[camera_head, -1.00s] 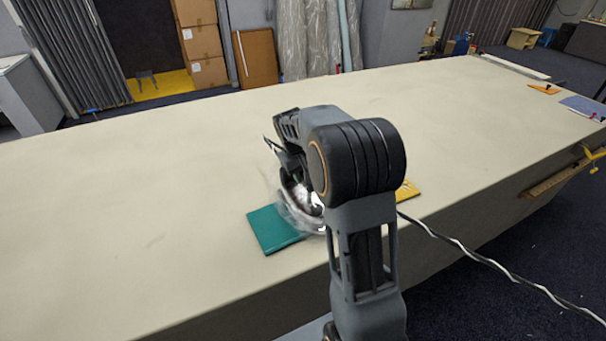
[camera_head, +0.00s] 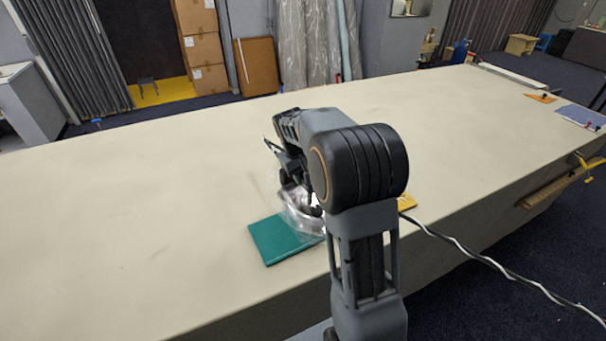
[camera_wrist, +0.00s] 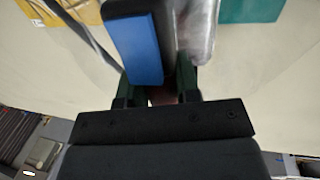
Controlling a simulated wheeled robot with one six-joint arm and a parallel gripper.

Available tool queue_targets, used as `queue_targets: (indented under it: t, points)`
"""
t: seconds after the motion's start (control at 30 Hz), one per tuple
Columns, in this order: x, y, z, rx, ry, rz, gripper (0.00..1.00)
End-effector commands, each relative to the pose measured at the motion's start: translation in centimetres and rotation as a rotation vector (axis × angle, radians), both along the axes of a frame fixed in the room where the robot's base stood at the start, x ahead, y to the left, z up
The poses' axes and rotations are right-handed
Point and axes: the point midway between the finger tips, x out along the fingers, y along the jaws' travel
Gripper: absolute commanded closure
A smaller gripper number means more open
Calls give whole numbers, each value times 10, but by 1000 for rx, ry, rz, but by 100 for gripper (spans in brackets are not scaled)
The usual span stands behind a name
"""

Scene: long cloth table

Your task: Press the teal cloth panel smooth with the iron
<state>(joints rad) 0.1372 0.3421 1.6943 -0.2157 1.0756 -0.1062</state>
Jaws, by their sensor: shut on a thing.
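The teal cloth panel (camera_head: 272,245) lies flat near the table's front edge, left of my arm. Its right part is hidden behind the iron and my arm. The silvery iron (camera_head: 297,212) is over the panel's far right part. I cannot tell whether its sole touches the cloth. My gripper (camera_wrist: 157,92) is shut on the iron's handle, which shows as a black and blue block (camera_wrist: 138,50) in the wrist view. The iron's grey body (camera_wrist: 197,30) is beside it. The panel's corner (camera_wrist: 255,10) shows at the wrist view's top right.
A yellow piece (camera_head: 407,203) lies right of my arm, mostly hidden. A pale twisted cord (camera_head: 470,253) runs off to the lower right. An orange piece (camera_head: 540,98) and a blue cloth (camera_head: 580,118) lie at the far right. The table's left and middle are clear.

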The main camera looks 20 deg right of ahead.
Motion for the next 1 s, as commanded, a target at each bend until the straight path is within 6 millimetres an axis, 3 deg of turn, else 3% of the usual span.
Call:
queue_targets:
  t: [0.7,1.0]
  points:
    - [1,0,61,-2,-7,0,100]
    - [1,0,63,-2,-6,0,100]
